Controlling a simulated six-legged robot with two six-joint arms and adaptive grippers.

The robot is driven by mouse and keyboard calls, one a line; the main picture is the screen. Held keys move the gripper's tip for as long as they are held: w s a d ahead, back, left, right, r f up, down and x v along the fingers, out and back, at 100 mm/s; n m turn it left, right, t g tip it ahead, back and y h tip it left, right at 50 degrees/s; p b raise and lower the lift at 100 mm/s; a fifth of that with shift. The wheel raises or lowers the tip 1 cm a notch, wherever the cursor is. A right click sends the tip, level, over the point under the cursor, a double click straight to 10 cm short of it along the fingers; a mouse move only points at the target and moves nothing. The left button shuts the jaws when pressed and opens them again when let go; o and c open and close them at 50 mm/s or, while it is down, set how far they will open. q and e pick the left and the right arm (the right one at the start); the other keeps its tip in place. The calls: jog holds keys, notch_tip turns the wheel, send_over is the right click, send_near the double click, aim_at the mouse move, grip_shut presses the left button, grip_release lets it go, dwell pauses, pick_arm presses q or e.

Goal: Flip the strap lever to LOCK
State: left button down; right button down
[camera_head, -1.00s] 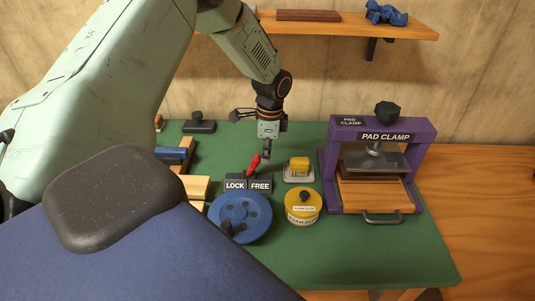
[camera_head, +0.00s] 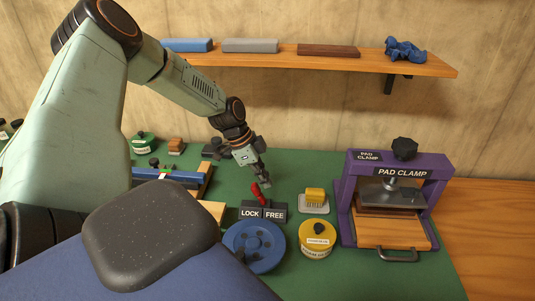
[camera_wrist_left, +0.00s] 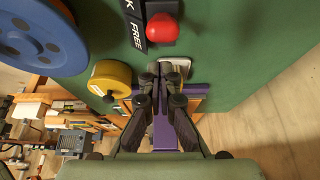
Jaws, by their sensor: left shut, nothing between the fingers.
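The strap lever (camera_head: 258,192) is red and stands behind two dark labels, LOCK (camera_head: 250,213) on the left and FREE (camera_head: 275,214) on the right. Its top leans left, toward the LOCK side. My left gripper (camera_head: 265,181) is shut and empty, with its tips just right of the lever's top; I cannot tell whether they touch. In the left wrist view the lever's red knob (camera_wrist_left: 163,28) shows beyond the fingertips (camera_wrist_left: 159,69), beside the FREE label (camera_wrist_left: 137,35). The LOCK label is mostly cut off there. My right gripper is not in view.
A blue wheel (camera_head: 254,247) and a yellow tin (camera_head: 317,240) stand in front of the labels. A yellow block on a pale base (camera_head: 314,204) is to the right, then the purple pad clamp (camera_head: 349,204). A wooden shelf (camera_head: 350,65) hangs above.

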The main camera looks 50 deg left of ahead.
pick_arm(q)
jog(key=shift+s+a+r+p, duration=0.1)
jog(key=shift+r+p, duration=0.7)
jog(key=shift+r, duration=0.05)
notch_tip(320, 180, up, 4)
send_over(259, 190)
jog(key=shift+v, duration=1.55)
jog(key=shift+a, duration=0.1)
